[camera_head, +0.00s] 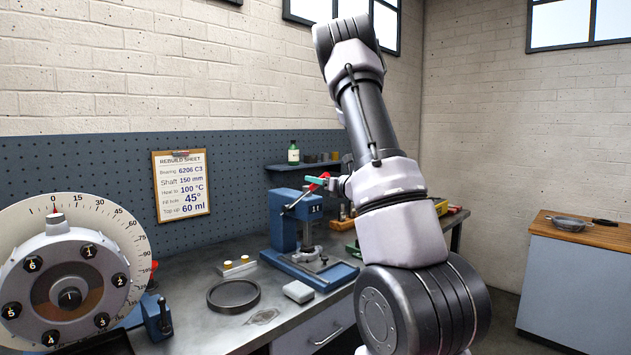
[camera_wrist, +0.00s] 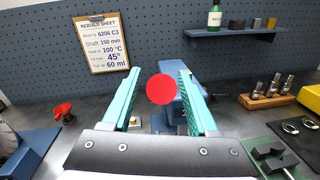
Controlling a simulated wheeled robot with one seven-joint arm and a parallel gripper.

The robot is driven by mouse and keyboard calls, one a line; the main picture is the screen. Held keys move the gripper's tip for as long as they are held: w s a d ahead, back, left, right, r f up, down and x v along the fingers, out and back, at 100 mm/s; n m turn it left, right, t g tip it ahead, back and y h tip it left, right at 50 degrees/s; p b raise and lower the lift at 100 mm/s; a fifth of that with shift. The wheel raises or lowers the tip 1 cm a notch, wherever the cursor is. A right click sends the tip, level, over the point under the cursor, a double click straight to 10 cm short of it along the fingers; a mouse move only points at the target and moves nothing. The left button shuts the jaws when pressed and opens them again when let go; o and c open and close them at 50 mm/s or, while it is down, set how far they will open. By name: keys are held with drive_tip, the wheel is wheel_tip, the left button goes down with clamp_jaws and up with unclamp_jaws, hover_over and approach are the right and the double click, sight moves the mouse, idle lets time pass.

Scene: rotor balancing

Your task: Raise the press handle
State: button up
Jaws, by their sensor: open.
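The blue arbor press (camera_head: 284,222) stands on the bench. Its silver handle (camera_head: 299,198) slopes up to the right and ends near a red knob (camera_head: 323,179), partly covered by my gripper (camera_head: 316,182). In the wrist view the round red knob (camera_wrist: 161,90) appears between the teal fingers of my gripper (camera_wrist: 160,82), with a gap on both sides. The fingers are open. Whether the knob lies fully at fingertip depth is hard to tell.
A numbered dial rotor (camera_head: 70,290) stands at the left front. A shelf (camera_wrist: 238,33) with a bottle hangs behind. A wooden tool holder (camera_wrist: 264,100) stands to the right.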

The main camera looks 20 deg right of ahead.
drive_tip(key=shift+x, duration=0.8)
clamp_jaws()
idle(0.9)
